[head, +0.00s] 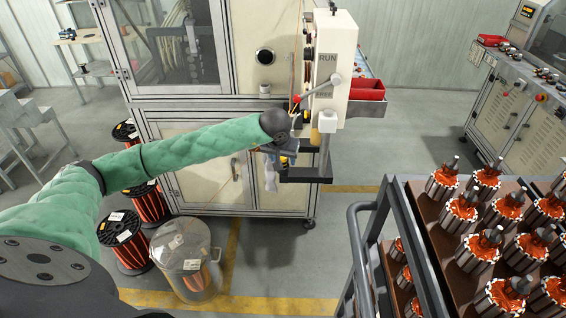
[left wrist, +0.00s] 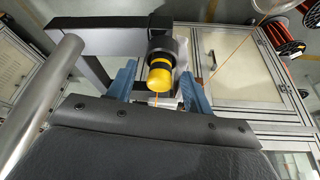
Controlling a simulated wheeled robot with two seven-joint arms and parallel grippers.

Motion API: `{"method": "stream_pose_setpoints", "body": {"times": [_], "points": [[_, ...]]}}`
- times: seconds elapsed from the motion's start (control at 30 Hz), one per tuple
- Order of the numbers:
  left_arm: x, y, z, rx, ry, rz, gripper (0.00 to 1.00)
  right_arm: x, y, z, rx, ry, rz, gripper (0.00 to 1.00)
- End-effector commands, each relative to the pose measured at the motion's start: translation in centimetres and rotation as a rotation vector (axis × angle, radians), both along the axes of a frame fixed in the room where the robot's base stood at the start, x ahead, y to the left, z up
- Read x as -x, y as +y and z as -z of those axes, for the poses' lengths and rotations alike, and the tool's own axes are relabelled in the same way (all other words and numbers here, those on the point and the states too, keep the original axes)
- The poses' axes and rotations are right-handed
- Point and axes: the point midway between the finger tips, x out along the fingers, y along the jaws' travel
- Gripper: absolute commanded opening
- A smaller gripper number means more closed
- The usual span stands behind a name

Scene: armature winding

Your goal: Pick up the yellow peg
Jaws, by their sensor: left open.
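The yellow peg (left wrist: 160,78) has a rounded yellow end and black bands, and it shows in the left wrist view against a dark bracket. In the head view a small yellow patch of it (head: 284,160) shows beside my left gripper (head: 276,167), mostly hidden by the gripper. My left gripper (left wrist: 158,88) is open, with one blue finger on each side of the peg. I cannot tell whether either finger touches it. My right gripper is in neither view.
The winding machine (head: 240,165) stands behind the gripper, with a lever (head: 318,91) and a red bin (head: 367,89) above it. A metal-railed rack (head: 362,255) of armatures is at right. Wire spools (head: 124,240) and a clear-walled drum (head: 186,260) stand on the floor at left.

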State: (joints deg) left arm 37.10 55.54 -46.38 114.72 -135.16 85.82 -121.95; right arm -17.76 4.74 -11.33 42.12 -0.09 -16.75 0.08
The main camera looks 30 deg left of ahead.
Motion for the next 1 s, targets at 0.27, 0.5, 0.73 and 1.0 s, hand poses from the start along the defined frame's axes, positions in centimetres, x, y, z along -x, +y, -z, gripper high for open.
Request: {"method": "stream_pose_setpoints", "body": {"times": [0.27,0.5,0.73,1.0], "points": [[0.0,0.0,-0.1,0.000,0.000,0.000,0.21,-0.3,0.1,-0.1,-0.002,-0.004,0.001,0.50],[0.0,0.0,-0.1,0.000,0.000,0.000,0.03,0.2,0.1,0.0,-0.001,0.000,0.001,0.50],[0.0,0.0,-0.7,0.000,-0.002,0.000,0.03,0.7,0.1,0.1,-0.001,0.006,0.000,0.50],[0.3,-0.3,-4.6,0.000,-0.004,0.004,0.03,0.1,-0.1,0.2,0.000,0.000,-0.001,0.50]]}}
